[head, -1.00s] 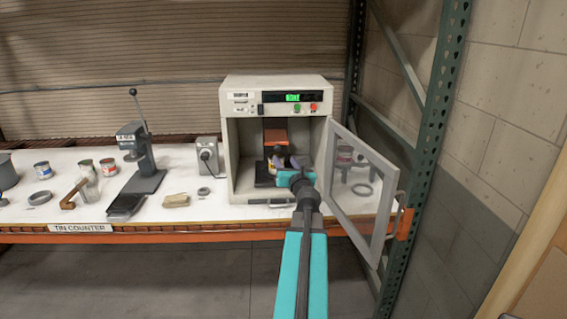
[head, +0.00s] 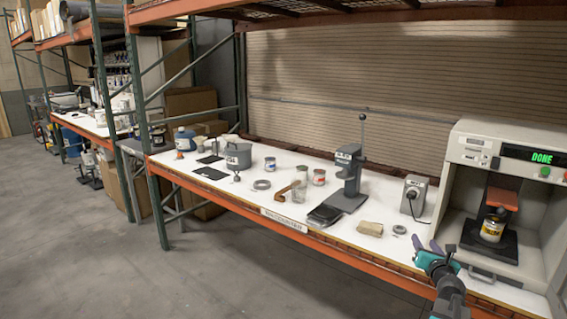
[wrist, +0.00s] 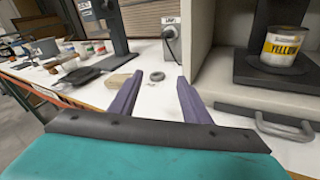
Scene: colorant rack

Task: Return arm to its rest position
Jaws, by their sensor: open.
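My gripper (head: 431,248) is at the lower right in the head view, just outside the front left of the shaker cabinet. It is open and empty. In the wrist view its two purple fingers (wrist: 155,98) stand apart with the bare counter between them. A can with a yellow label (head: 492,228) stands inside the open cabinet (head: 470,148) on a dark plate, under an orange-brown clamp block. The wrist view shows the can (wrist: 284,46) with the word YELLOW. The cabinet display reads DONE.
The white counter (head: 335,228) holds a lever press (head: 350,180), a grey box with a cord (head: 413,195), a tan block (head: 370,229), a ring (head: 399,230), several tins and a grey pot (head: 238,156). The floor (head: 110,250) in front is clear.

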